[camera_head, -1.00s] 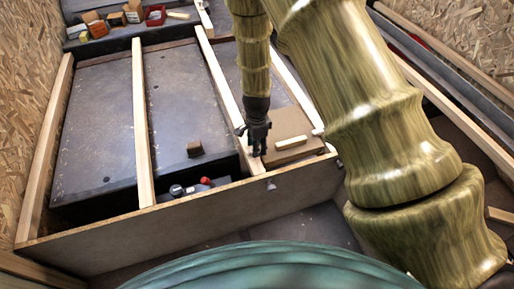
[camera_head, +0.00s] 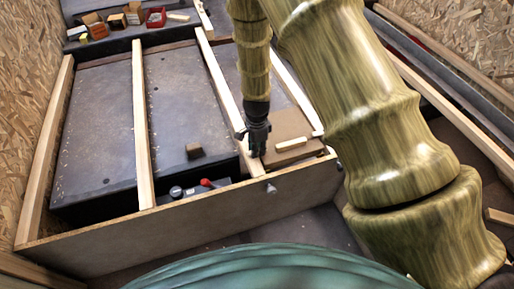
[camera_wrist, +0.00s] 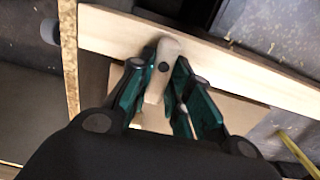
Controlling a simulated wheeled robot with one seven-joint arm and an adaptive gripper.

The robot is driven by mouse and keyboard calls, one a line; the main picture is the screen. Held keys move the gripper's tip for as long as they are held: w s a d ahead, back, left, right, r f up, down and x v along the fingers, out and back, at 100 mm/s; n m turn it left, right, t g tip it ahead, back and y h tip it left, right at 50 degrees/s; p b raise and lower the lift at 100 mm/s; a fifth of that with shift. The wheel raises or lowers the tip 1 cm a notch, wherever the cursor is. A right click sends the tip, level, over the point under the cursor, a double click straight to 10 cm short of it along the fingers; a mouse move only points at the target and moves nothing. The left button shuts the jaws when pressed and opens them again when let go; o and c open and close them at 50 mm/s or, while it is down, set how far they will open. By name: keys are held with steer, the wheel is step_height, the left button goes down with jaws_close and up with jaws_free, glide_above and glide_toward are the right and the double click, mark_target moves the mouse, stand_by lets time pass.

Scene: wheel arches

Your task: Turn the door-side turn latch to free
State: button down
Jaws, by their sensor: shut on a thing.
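The turn latch (camera_wrist: 158,75) is a small pale wooden bar with a dark screw head, in the middle of the wrist view. It lies across the pale wooden rail (camera_wrist: 225,64), and its lower end reaches past the rail's edge. My gripper (camera_wrist: 158,70) has its two teal-and-black fingers on either side of the latch and is shut on it. In the head view my gripper (camera_head: 257,150) points down at the near end of the rail (camera_head: 222,80). It hides the latch there.
A brown panel (camera_head: 280,129) with a pale wooden strip (camera_head: 291,144) lies right of my gripper. A small brown block (camera_head: 194,151) sits on a grey panel. A red-handled object (camera_head: 207,183) lies in the dark gap behind the front board (camera_head: 190,222). A red bin (camera_head: 156,17) stands at the back.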

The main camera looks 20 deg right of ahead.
steer(key=shift+r, duration=0.15)
steer(key=n+p, duration=0.3)
steer(key=shift+w+r, duration=0.1)
steer(key=shift+w, duration=0.05)
steer(key=n+p, duration=0.4)
steer(key=n, duration=0.1)
steer(key=shift+w+a+p, duration=0.15)
steer(key=shift+w+p, duration=0.1)
steer(key=shift+p, duration=0.05)
steer(key=n, duration=0.1)
steer(key=n+p, duration=0.1)
steer(key=n, duration=0.1)
steer(key=n+p, duration=0.1)
steer(key=n, duration=0.1)
steer(key=shift+w+a, duration=0.15)
steer(key=shift+a, duration=0.1)
steer(key=n, duration=0.1)
steer(key=n+p, duration=0.1)
steer(key=n, duration=0.2)
steer(key=shift+a+f+n+p, duration=0.2)
steer(key=shift+a+n+p, duration=0.05)
steer(key=shift+n+p, duration=0.1)
steer(key=c, duration=1.3)
jaws_free()
steer(key=shift+r, duration=0.1)
